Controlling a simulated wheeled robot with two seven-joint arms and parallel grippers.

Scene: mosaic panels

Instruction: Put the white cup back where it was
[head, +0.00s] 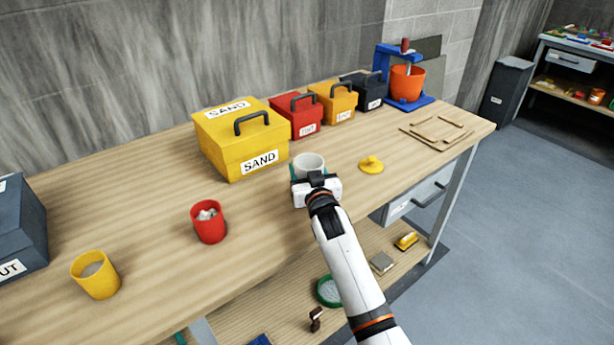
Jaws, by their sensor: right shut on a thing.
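The white cup (308,163) is upright at the middle of the workbench, just in front of the yellow SAND box. My right gripper (311,176) is shut on it from the front, with its fingers at the cup's sides. The gripper's body hides the cup's lower part, so I cannot tell whether its base touches the bench. My left gripper is not in view.
On the workbench (150,190) stand a yellow SAND box (238,142), smaller red (298,118), orange and dark boxes, a red cup (208,222), a yellow cup (95,275), and a yellow knobbed piece (371,165). Bare wood lies between the cups and SAND box.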

